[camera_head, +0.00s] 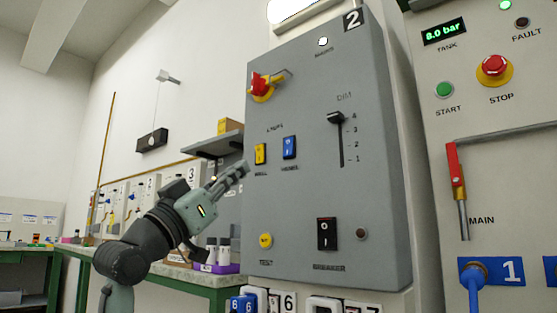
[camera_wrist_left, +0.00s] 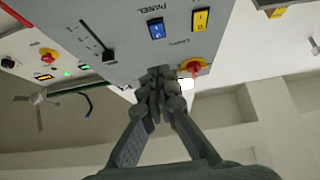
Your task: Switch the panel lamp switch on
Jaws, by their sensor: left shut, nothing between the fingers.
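The panel lamp switch is the blue rocker (camera_head: 289,147) on the front of the grey panel box (camera_head: 290,200), right of a yellow rocker (camera_head: 260,154). The blue rocker also shows in the left wrist view (camera_wrist_left: 156,28), by the word PANEL, with the yellow rocker (camera_wrist_left: 200,19) beside it. My left gripper (camera_head: 243,167) is shut and empty, its tips near the box's left edge, left of and slightly below both rockers. In the left wrist view the closed fingers (camera_wrist_left: 160,76) appear below the blue rocker and apart from it. My right gripper is not in view.
The box also carries a red-and-yellow rotary knob (camera_head: 262,86), a DIM slider (camera_head: 337,118), a black breaker rocker (camera_head: 327,234) and a yellow test button (camera_head: 266,240). A second panel with a red stop button (camera_head: 494,68) stands at the right. A bench (camera_head: 200,275) lies behind my arm.

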